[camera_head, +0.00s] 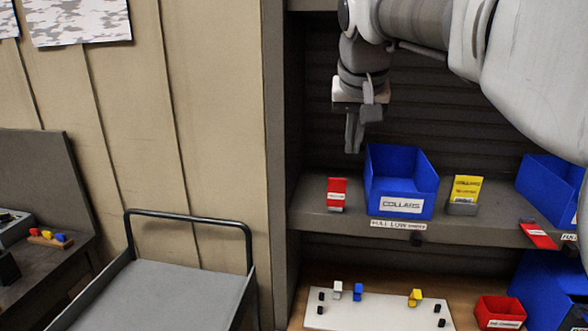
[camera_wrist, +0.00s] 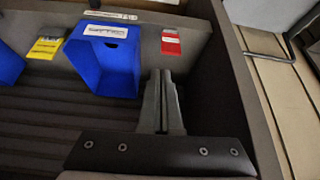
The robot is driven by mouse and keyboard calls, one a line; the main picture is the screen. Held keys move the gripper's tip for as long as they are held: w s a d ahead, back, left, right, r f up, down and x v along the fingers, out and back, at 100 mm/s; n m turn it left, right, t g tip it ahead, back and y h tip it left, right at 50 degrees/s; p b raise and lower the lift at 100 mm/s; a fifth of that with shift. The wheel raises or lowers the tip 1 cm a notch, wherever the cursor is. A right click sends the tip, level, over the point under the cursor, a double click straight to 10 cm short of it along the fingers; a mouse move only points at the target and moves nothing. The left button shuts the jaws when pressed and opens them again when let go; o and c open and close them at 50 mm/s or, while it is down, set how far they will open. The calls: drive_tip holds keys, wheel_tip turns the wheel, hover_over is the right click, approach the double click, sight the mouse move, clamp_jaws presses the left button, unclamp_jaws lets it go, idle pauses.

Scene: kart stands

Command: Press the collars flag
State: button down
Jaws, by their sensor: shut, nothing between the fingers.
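A red flag (camera_head: 337,194) stands upright on the shelf, just left of the blue bin (camera_head: 402,207) labelled COLLARS. In the wrist view the flag (camera_wrist: 170,42) lies beyond my fingertips, beside the blue bin (camera_wrist: 100,85). My gripper (camera_head: 353,150) points down with its fingers together and empty. It hangs above and behind the flag, near the bin's back left corner, apart from both. In the wrist view the shut fingers of my gripper (camera_wrist: 164,76) show between the bin and the shelf's side wall.
A yellow card (camera_head: 466,189) stands in a holder right of the bin. Another red flag (camera_head: 538,235) tilts over the shelf edge farther right, by a second blue bin (camera_head: 552,188). Below are a white board with blocks (camera_head: 380,313) and a red bin (camera_head: 500,312). A grey cart (camera_head: 165,295) stands left.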

drive_tip(key=r, duration=0.1)
hover_over(339, 181)
drive_tip(key=shift+a, duration=0.1)
idle(0.4)
drive_tip(key=f, duration=0.3)
drive_tip(key=w+f, duration=0.1)
drive_tip(key=f, duration=0.5)
drive_tip(key=shift+w+d, duration=0.2)
drive_tip(key=shift+w, duration=0.1)
drive_tip(key=shift+s+a+f, duration=0.1)
drive_tip(key=shift+s+f, duration=0.05)
drive_tip(key=shift+s, duration=0.2)
drive_tip(key=shift+s+f+m+b, duration=0.2)
drive_tip(key=shift+m+b, duration=0.1)
drive_tip(key=shift+b, duration=0.35)
